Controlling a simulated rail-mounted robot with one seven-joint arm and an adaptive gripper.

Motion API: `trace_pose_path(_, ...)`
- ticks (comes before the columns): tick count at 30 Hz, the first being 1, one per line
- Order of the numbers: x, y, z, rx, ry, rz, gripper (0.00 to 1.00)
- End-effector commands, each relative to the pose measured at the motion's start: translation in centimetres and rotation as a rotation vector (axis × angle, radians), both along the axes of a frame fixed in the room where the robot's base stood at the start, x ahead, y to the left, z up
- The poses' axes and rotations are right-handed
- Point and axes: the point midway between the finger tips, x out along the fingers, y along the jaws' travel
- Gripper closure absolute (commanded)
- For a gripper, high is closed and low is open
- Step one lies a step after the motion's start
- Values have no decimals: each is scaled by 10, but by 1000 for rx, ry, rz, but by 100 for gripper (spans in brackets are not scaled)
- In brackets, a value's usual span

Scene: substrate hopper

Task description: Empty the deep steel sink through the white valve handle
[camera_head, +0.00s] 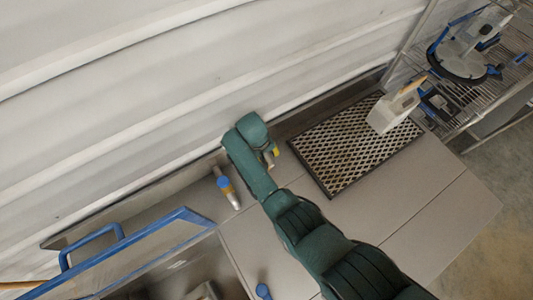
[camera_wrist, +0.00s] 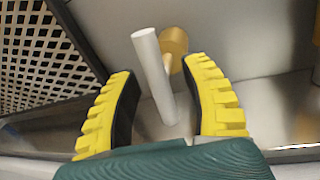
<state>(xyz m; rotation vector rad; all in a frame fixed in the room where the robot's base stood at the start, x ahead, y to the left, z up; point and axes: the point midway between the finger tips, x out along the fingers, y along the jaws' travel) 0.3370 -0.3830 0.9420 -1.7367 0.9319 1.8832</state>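The white valve handle (camera_wrist: 153,72) is a pale bar on a brass stem (camera_wrist: 174,42), seen in the wrist view. My gripper (camera_wrist: 158,69) is open, with its yellow-ribbed fingers on either side of the handle. Gaps show between the handle and both fingers. How deep the handle sits between them I cannot tell. In the head view my green arm hides the handle, and only a small yellow part of my gripper (camera_head: 274,152) shows. A steel basin (camera_head: 215,262), apparently the sink, is at the lower left; its contents cannot be made out.
A black-framed mesh mat (camera_head: 345,145) lies right of my gripper with a grey scoop-like container (camera_head: 392,112) on it. A blue-and-yellow tool (camera_head: 227,187) lies left. A blue-edged panel (camera_head: 150,240) stands over the basin. A wire rack (camera_head: 480,85) is at right. The wall is close behind.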

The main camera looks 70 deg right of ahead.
Motion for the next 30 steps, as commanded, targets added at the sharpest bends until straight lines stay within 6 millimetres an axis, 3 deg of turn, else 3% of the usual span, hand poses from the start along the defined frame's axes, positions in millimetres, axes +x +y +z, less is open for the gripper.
trace_pose_path(1, 0, 0, 0, 0, 0, 0, 63)
trace_pose_path(7, 0, 0, 0, 1, 1, 0, 100)
trace_pose_path(20, 0, 0, -1, 1, 1, -41, 100)
trace_pose_path(30, 0, 0, -3, 2, 1, -260, 100)
